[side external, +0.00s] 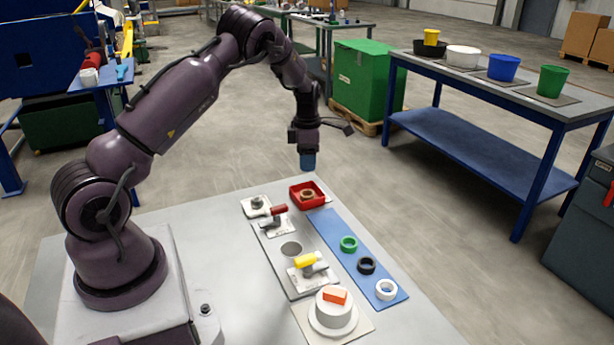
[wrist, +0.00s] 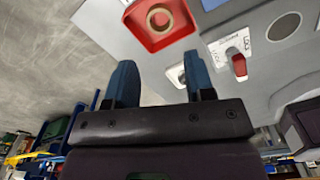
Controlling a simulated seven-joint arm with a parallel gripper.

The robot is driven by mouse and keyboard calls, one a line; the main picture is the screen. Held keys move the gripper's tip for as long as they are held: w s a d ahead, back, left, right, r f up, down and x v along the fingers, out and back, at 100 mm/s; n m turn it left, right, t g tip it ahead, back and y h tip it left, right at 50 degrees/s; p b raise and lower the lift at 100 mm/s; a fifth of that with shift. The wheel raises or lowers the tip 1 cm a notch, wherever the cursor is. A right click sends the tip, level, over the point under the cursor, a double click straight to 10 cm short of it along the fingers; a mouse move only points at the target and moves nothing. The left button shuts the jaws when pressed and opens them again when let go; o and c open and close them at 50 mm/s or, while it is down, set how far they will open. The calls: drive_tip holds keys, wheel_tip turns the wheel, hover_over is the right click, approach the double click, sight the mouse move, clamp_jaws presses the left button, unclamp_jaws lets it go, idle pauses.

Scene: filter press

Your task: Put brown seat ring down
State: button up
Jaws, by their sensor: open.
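The brown seat ring (side external: 307,195) lies in a red tray (side external: 322,200) at the far end of the work table. In the wrist view the brown ring (wrist: 159,17) shows inside the red tray (wrist: 142,38), apart from my fingers. My gripper (side external: 308,166) is above the tray in the side view, with clear space between the fingertips and the ring. In the wrist view my gripper (wrist: 159,72) has its two blue fingers spread apart, with nothing between them.
A blue mat (side external: 358,258) holds a green ring (side external: 349,244), a black ring (side external: 366,265) and a white ring (side external: 386,289). Fixtures with a red handle (side external: 279,210) and a yellow handle (side external: 304,260) stand beside it. A white round block (side external: 333,312) bears an orange piece at the near end.

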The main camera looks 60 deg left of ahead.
drive_tip(key=s+d+r+m+t, duration=0.2)
drive_tip(key=s+d+r+m, duration=0.1)
drive_tip(key=d+r+m, duration=0.65)
drive_tip(key=s+d+r+m+t, duration=0.1)
drive_tip(key=s+d+r+m, duration=0.35)
drive_tip(key=r, duration=0.75)
drive_tip(key=s+d+r+m+t, duration=0.2)
drive_tip(key=s+d+m, duration=1.1)
drive_tip(key=s+m, duration=0.2)
drive_tip(key=m, duration=0.2)
drive_tip(key=shift+d+r+m+t, duration=0.25)
drive_tip(key=shift+r+m+t, duration=0.05)
drive_tip(key=shift+r, duration=0.1)
